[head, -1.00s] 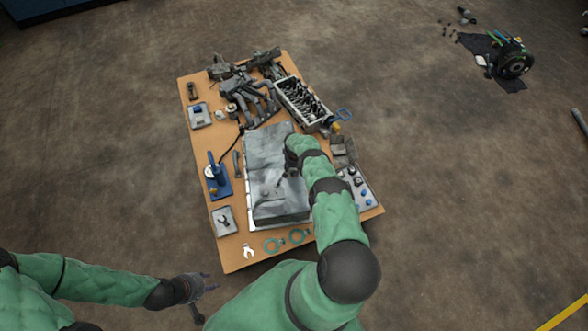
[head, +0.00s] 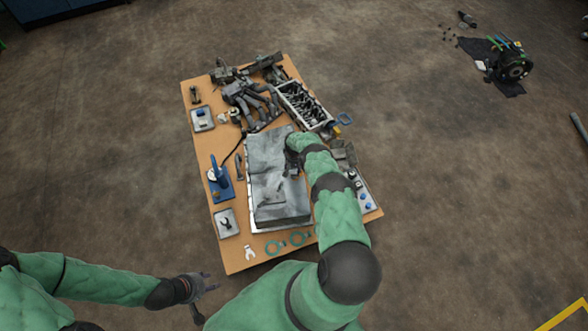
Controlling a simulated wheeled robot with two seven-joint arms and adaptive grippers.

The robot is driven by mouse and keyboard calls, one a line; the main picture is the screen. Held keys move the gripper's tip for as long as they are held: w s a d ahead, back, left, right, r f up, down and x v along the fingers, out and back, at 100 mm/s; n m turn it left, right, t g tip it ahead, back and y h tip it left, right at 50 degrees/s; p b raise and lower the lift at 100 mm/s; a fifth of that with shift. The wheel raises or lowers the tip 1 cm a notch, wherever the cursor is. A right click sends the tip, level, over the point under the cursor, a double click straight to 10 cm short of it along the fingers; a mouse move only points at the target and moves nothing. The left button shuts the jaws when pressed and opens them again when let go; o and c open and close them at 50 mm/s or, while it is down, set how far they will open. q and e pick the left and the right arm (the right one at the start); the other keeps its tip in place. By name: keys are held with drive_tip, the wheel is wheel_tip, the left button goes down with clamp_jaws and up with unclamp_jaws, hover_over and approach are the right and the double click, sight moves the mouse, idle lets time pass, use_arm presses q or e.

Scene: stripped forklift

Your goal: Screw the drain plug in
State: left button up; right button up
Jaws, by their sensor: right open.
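A grey metal oil pan (head: 278,205) lies on the wooden table, on a white sheet. My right gripper (head: 285,173) is over the right half of the pan, pointing at its surface, and is open. I cannot make out the drain plug or its hole at this size; the gripper and wrist may hide them. My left gripper (head: 205,284) hangs in front of the table's near left corner, over the floor, away from the pan. Its fingers look spread, with nothing between them.
The wooden table (head: 236,258) also bears a blue press tool (head: 219,180), a grey tray (head: 226,223), a wrench (head: 249,252), teal rings (head: 274,246), an engine block (head: 304,104) and manifold pipes (head: 255,103). A parts tray (head: 366,195) lies right of my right arm.

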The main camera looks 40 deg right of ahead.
sight(294, 173)
drive_tip(key=o, duration=0.5)
drive_tip(key=shift+c, duration=0.2)
drive_tip(key=shift+r, duration=0.1)
drive_tip(key=shift+w+d+r, duration=0.1)
drive_tip(key=shift+r, duration=0.75)
wheel_tip(294, 173, up, 10)
